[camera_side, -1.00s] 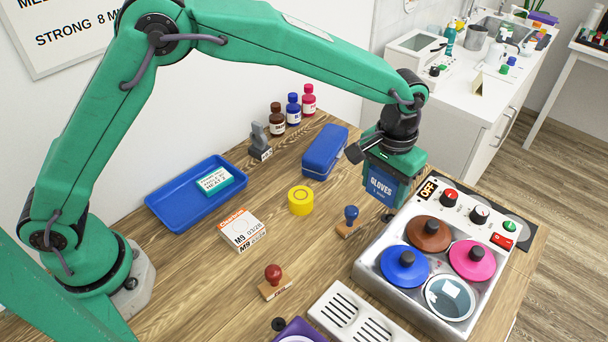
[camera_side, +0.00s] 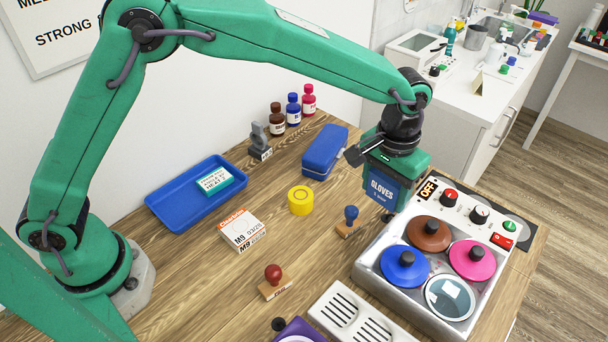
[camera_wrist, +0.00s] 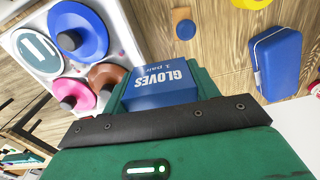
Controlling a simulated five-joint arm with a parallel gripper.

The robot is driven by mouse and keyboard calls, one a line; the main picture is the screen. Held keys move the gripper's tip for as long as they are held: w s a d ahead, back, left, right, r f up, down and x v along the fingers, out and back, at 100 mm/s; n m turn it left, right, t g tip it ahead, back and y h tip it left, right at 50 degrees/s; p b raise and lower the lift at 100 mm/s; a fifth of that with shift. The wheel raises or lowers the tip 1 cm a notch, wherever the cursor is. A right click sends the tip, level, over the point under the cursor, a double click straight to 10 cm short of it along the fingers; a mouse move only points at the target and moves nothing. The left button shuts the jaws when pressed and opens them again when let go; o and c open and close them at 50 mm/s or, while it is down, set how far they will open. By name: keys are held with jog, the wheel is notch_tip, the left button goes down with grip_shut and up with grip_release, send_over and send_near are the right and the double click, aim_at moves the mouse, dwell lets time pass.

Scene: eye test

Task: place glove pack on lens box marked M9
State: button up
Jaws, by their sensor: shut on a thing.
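The glove pack (camera_side: 381,187) is dark blue with white "GLOVES" lettering. My gripper (camera_side: 392,172) is shut on it and holds it above the table, beside the heater unit's back left corner. The glove pack also shows in the wrist view (camera_wrist: 160,84), held in my gripper (camera_wrist: 160,100). The lens box marked M9 (camera_side: 241,230) is white and orange and lies on the table at centre left, well to the left of my gripper. Its top looks clear. The M9 box is not clearly seen in the wrist view.
A heater unit (camera_side: 370,272) with coloured lids stands at right. A blue case (camera_side: 325,152), yellow tape roll (camera_side: 300,200), blue-knobbed stamp (camera_side: 349,221) and red-knobbed stamp (camera_side: 273,281) stand around the table's middle. A blue tray (camera_side: 172,213) holds a teal box (camera_side: 215,180).

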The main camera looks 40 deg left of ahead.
jog(key=s+a+r+n, duration=0.1)
jog(key=s+a, duration=0.3)
jog(key=s, duration=0.5)
jog(key=s+a+r+n, duration=0.1)
jog(key=s+a+n, duration=0.1)
jog(key=s+a, duration=0.3)
jog(key=s+a+r+n, duration=0.1)
jog(key=s+a, duration=0.3)
jog(key=s, duration=0.9)
jog(key=shift+s+a+n, duration=0.15)
jog(key=shift+a+n, duration=0.05)
jog(key=shift+n, duration=0.6)
send_over(240, 226)
notch_tip(240, 226, down, 7)
jog(key=shift+r, duration=0.1)
jog(key=shift+f, duration=2)
